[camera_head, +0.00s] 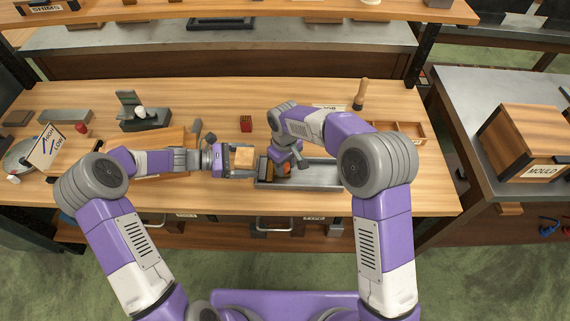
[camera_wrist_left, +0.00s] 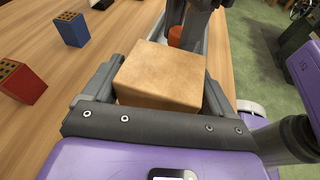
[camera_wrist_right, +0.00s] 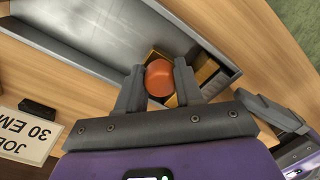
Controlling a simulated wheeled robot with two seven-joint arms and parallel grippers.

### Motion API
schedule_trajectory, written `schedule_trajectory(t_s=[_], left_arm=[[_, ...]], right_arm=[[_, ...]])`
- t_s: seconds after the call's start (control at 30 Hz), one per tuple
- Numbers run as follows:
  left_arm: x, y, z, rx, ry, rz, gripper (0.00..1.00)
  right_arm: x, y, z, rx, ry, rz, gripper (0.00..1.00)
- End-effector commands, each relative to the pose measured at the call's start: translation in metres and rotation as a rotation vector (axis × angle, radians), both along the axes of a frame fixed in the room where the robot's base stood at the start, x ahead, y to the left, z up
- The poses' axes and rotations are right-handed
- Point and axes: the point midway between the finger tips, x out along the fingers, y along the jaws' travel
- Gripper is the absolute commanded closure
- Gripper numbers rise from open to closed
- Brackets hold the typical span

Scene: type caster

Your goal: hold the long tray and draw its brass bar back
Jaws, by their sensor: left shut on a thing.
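The long grey metal tray (camera_head: 325,175) lies lengthwise on the bench. It also shows in the right wrist view (camera_wrist_right: 95,35). My left gripper (camera_head: 243,160) is shut on a tan block (camera_wrist_left: 162,75) at the tray's left end. Whether the block is joined to the tray is unclear. My right gripper (camera_wrist_right: 158,85) points down into the tray near that end, its fingers open on either side of a round orange-red knob (camera_wrist_right: 159,78). Brass-coloured metal (camera_wrist_right: 172,101) shows under the knob, with more pieces beside it; the fingers partly hide the bar.
A sign (camera_wrist_right: 30,130) and a wooden divided box (camera_head: 402,131) are near the tray. The bench front edge is close.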

Motion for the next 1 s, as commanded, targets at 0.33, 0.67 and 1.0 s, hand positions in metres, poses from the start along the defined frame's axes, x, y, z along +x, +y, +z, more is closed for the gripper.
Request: schedule_trajectory(t_s=[0.33, 0.67, 1.0], left_arm=[[0.001, 0.001, -0.001, 0.005, -0.004, 0.003, 0.46], [0.002, 0.002, -0.001, 0.006, -0.003, 0.007, 0.46], [0.002, 0.003, -0.001, 0.008, -0.003, 0.01, 0.46]], right_arm=[[0.0, -0.003, 0.0, 0.0, 0.001, -0.001, 0.92], [-0.003, -0.087, 0.0, -0.003, 0.005, -0.009, 0.92], [-0.006, -0.131, 0.0, -0.003, 0.006, -0.002, 0.92]])
